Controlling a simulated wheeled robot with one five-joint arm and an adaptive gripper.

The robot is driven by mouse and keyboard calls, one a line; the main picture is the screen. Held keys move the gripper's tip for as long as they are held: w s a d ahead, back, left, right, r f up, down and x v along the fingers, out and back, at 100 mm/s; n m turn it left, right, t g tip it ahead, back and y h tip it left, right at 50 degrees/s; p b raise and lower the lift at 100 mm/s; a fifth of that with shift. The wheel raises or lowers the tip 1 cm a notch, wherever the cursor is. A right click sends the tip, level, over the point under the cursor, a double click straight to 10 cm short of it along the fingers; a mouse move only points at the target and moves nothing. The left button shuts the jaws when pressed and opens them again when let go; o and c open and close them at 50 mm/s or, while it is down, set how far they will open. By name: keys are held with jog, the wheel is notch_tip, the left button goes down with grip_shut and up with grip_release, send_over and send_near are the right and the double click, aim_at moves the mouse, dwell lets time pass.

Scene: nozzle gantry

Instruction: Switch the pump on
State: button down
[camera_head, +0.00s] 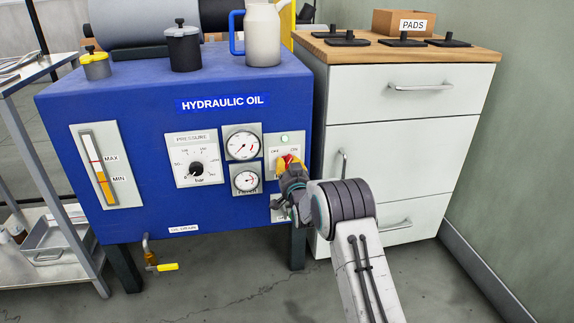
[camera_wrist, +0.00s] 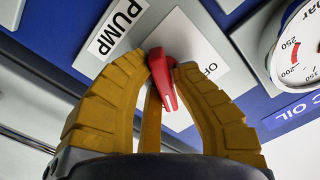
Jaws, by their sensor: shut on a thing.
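The pump switch is a red rotary handle (camera_wrist: 163,78) on a light grey plate (camera_wrist: 199,50) marked PUMP and OFF in the wrist view.
The blue hydraulic oil tank (camera_head: 130,115) carries a pressure dial (camera_head: 196,168) and two round gauges (camera_head: 242,145) left of the switch. A white drawer cabinet (camera_head: 410,125) stands close on the right. A metal trolley (camera_head: 35,72) is at the left.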

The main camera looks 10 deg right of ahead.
jog(key=c, duration=1.2)
grip_release()
jog(key=shift+w+d+r, duration=0.15)
jog(key=shift+d+r, duration=0.05)
jog(key=shift+d, duration=0.15)
jog(key=shift+o, duration=0.5)
jog(key=shift+a+f, duration=0.1)
jog(key=s, duration=1.2)
